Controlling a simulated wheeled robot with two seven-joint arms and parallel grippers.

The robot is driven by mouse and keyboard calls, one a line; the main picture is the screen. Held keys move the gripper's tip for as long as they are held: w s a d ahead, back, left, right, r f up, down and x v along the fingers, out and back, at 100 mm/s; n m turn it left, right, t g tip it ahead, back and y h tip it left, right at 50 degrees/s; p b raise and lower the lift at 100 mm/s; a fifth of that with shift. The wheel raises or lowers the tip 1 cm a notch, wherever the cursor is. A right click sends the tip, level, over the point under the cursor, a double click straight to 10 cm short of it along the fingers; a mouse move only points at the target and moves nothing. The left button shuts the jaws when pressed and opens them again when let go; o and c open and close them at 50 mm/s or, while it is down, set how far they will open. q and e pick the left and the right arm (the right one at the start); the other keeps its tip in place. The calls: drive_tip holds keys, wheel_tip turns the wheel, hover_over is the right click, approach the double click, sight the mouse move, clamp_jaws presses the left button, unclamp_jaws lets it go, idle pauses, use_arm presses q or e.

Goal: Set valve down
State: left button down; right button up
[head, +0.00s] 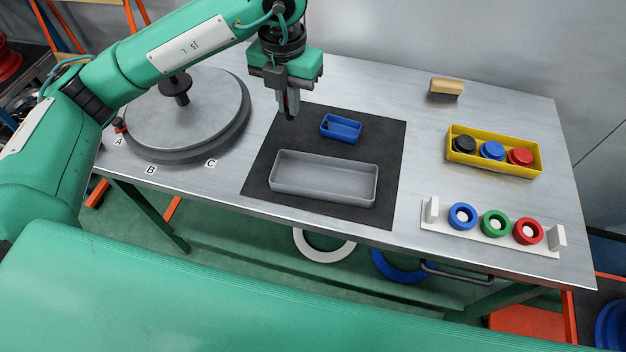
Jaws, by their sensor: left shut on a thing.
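My left gripper (288,112) hangs above the back left part of the black mat (276,152), fingers pointing down. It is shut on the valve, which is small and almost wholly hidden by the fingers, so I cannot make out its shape. A small blue tray (341,129) lies on the mat just right of the gripper. A longer grey tray (325,194) lies in front of it on the mat and looks empty. My right gripper is not in view.
A grey round turntable (205,113) with a black spindle stands at the left, with labels A, B, C along its front. At the right are a yellow box (492,167) with black, blue and red parts, a white rack (490,238) with coloured rings, and a tan block (446,87).

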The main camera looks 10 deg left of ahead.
use_arm(q)
wheel_tip(320, 180, down, 16)
drive_tip(key=shift+r+p, duration=0.1)
drive_tip(key=shift+p, duration=0.9)
wheel_tip(320, 180, down, 4)
drive_tip(key=shift+r, duration=0.25)
drive_tip(key=shift+f, duration=0.45)
drive_tip(key=c, duration=1.5)
unclamp_jaws()
drive_tip(key=shift+c, duration=0.2)
drive_tip(key=shift+r+p, duration=0.3)
wheel_tip(320, 180, up, 4)
drive_tip(key=shift+b, duration=0.6)
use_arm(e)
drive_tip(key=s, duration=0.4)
use_arm(q)
wheel_tip(320, 180, up, 8)
drive_tip(key=b, duration=0.1)
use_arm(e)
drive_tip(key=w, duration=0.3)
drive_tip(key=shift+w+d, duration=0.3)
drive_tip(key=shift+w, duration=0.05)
